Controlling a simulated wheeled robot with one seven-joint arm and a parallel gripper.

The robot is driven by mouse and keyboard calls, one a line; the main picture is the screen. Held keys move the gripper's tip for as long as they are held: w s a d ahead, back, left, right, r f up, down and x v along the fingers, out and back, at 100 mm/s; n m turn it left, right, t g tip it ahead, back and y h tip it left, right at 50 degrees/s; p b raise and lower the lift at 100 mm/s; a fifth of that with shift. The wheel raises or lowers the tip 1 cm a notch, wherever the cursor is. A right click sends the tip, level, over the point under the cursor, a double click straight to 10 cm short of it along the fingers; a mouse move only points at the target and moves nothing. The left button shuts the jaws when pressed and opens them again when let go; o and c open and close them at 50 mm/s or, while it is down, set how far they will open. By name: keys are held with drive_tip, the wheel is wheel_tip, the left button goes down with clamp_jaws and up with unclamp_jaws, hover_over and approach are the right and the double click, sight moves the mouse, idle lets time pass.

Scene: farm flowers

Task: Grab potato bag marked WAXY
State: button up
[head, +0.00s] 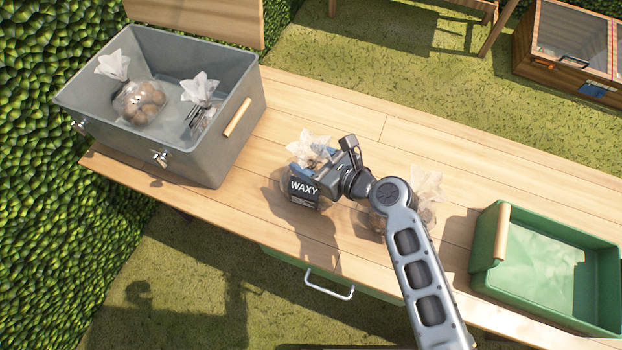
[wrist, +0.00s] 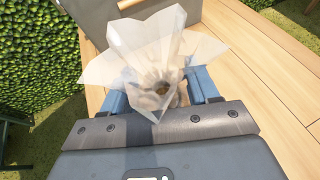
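The potato bag with a black WAXY label (head: 303,189) stands on the wooden table, its clear gathered top pointing up. My gripper (head: 313,160) is at the upper part of this bag. In the wrist view the flared clear bag top (wrist: 160,50) rises between the two blue fingers of my gripper (wrist: 160,92). The fingers are spread apart, one on each side of the bag's neck, and I see no clear squeeze on it. The bag's lower body is hidden in the wrist view.
A grey crate (head: 105,158) at the left holds two clear bags, one showing potatoes (head: 140,102). Another clear bag (head: 426,185) stands partly behind my arm. A green crate (head: 535,308) sits at the right. The wooden table (head: 340,115) is bare behind my gripper.

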clamp_jaws()
idle(0.3)
drive_tip(key=shift+r, duration=0.1)
idle(0.9)
